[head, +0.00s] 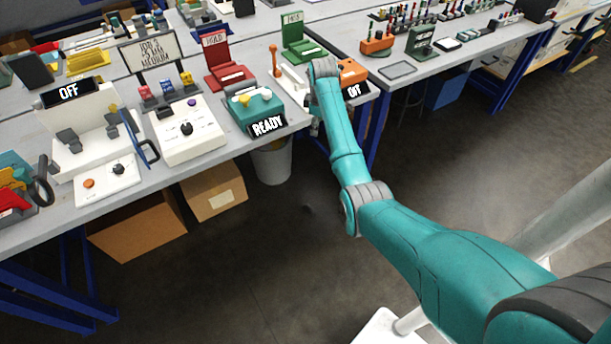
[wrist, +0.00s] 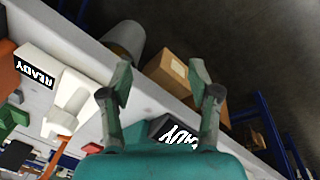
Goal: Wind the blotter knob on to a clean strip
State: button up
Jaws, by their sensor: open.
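I cannot tell for sure which part is the blotter knob. My gripper (head: 315,129) is right of the teal box, at the bench's front edge, and mostly hidden by my arm. In the wrist view my gripper (wrist: 165,82) is open, its two fingers apart with nothing between the tips.
An orange device (head: 351,72) with a partly covered sign stands right of my arm. Red (head: 228,74) and green (head: 301,48) holders stand behind. A bin (head: 272,162) and cardboard box (head: 214,190) sit under the bench. The floor in front is clear.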

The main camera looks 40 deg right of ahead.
jog(key=s+a+f+t, duration=0.1)
jog(key=s+a+f, duration=0.1)
jog(key=a+f, duration=0.3)
jog(key=s+a+f+m+t, duration=0.1)
jog(key=s+a+f, duration=0.1)
jog(key=a+f, duration=0.4)
jog(key=shift+s+a+f+h, duration=0.3)
jog(key=shift+f+h, duration=0.1)
jog(key=shift+f, duration=1.3)
jog(key=s+a+f+m+t, duration=0.1)
jog(key=s+a+f, duration=0.3)
jog(key=s+a, duration=0.15)
jog(key=s+a+f+t, duration=0.2)
jog(key=s+a+f, duration=0.1)
jog(key=s+a, duration=0.25)
jog(key=s+a+r+m+t, duration=0.1)
jog(key=s+a+m+t, duration=0.1)
jog(key=s+a, duration=0.8)
jog(key=s+a+r+m+t+y, duration=0.1)
jog(key=s+a+r+t, duration=0.2)
jog(key=s+r, duration=0.9)
jog(key=s+a+r+m+t+y, duration=0.1)
jog(key=s+a+r+t, duration=0.2)
jog(key=s+r, duration=1)
notch_tip(320, 180, up, 3)
jog(key=shift+a+f, duration=0.2)
jog(key=shift+a, duration=0.75)
